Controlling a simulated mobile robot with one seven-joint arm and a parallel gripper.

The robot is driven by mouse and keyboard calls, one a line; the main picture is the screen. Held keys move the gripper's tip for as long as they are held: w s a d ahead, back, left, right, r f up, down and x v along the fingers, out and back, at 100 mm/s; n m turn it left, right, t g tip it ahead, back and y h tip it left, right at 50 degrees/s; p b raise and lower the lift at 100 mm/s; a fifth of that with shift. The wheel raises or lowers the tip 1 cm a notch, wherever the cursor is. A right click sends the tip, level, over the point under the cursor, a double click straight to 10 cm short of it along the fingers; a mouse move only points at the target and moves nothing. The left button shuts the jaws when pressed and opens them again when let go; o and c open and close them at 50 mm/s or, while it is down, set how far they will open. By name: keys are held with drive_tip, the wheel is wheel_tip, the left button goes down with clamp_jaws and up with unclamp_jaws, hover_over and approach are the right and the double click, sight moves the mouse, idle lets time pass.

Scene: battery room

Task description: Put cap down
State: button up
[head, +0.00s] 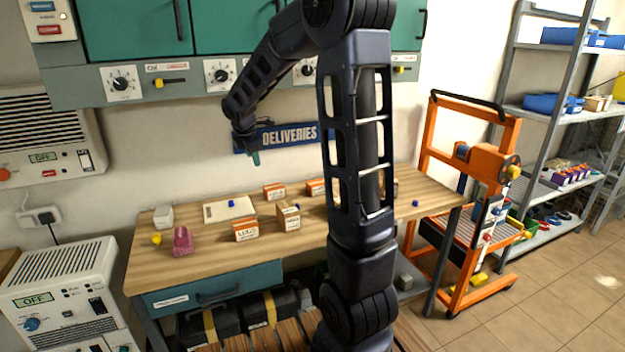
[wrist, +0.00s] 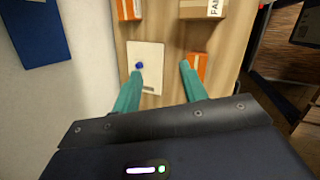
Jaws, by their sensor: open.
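A small blue cap (head: 231,203) rests on a pale card or sheet (head: 212,214) on the wooden bench. In the wrist view the cap (wrist: 139,65) lies on the upper part of the white sheet (wrist: 150,52). My gripper (head: 256,158) hangs above the back of the bench, in front of the DELIVERIES sign. Its two teal fingers (wrist: 160,70) are spread apart with nothing between them. The cap is well below the fingers, nearer the left one in the wrist view.
Small orange-and-white boxes (head: 246,231) stand on the bench (head: 330,238). A pink object (head: 182,241), a yellow piece (head: 156,239) and a white block (head: 163,216) sit at its left end. Another blue piece (head: 415,203) lies at right. An orange cart (head: 468,270) stands beyond.

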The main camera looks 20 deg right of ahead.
drive_tip(key=s+d+r+m, duration=0.3)
drive_tip(key=s+m, duration=0.3)
drive_tip(key=s, duration=0.3)
drive_tip(key=s+d+r+m, duration=0.4)
drive_tip(key=s+m, duration=0.1)
drive_tip(key=s, duration=0.5)
drive_tip(key=s+d+f+m+y, duration=0.1)
drive_tip(key=s+f+m+y, duration=0.1)
drive_tip(key=s+m, duration=0.7)
drive_tip(key=s, duration=0.6)
drive_tip(key=shift+s+d+m+t, duration=0.15)
drive_tip(key=shift+s+m+t, duration=0.1)
drive_tip(key=shift+m+t, duration=0.05)
drive_tip(key=shift+o, duration=0.6)
drive_tip(key=shift+w, duration=0.1)
